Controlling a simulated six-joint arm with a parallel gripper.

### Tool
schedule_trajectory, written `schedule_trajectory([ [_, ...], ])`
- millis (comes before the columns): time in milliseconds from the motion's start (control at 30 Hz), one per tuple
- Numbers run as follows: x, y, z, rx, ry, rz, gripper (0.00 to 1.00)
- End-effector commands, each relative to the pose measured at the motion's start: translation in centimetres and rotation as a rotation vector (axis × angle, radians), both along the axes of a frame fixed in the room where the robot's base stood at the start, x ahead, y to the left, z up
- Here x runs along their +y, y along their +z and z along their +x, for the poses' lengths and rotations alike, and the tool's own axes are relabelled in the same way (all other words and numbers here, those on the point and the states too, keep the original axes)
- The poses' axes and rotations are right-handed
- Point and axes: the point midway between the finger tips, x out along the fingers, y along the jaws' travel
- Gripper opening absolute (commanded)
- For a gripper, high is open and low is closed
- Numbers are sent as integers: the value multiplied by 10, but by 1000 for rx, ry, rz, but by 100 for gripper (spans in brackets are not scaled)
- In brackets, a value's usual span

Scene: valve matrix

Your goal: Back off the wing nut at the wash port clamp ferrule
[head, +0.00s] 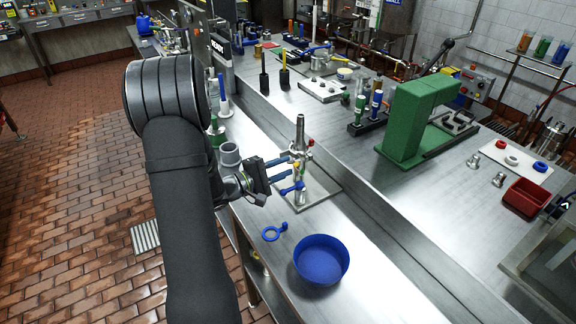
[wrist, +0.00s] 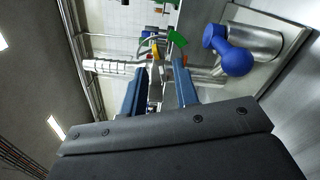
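A steel fitting (head: 300,135) stands upright on a metal plate, with small red and yellow parts on it. A blue two-lobed piece, which looks like the wing nut (head: 292,188), sits low on this fitting. It also shows large at the upper right of the wrist view (wrist: 234,58), against a steel cylinder (wrist: 258,42). My gripper (head: 290,165) is beside the fitting, a little above the wing nut, its blue fingers pointing at the fitting. In the wrist view my gripper (wrist: 160,82) has its fingers apart, with the wing nut outside the gap. I cannot make out the clamp ferrule clearly.
A blue bowl (head: 321,262) and a blue ring with a tab (head: 274,233) lie on the bench in front of the fitting. A raised steel bench (head: 380,165) behind carries a green block (head: 412,120) and a red tray (head: 527,197). The bench right of the bowl is clear.

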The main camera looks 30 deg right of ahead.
Motion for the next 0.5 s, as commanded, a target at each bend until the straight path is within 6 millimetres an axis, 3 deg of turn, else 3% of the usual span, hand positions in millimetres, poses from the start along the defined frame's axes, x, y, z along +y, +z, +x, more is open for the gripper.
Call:
schedule_trajectory([
  [200, -19, 0, 0, 0, -1, 0, 28],
  [500, -21, 0, 0, 0, 0, 0, 28],
])
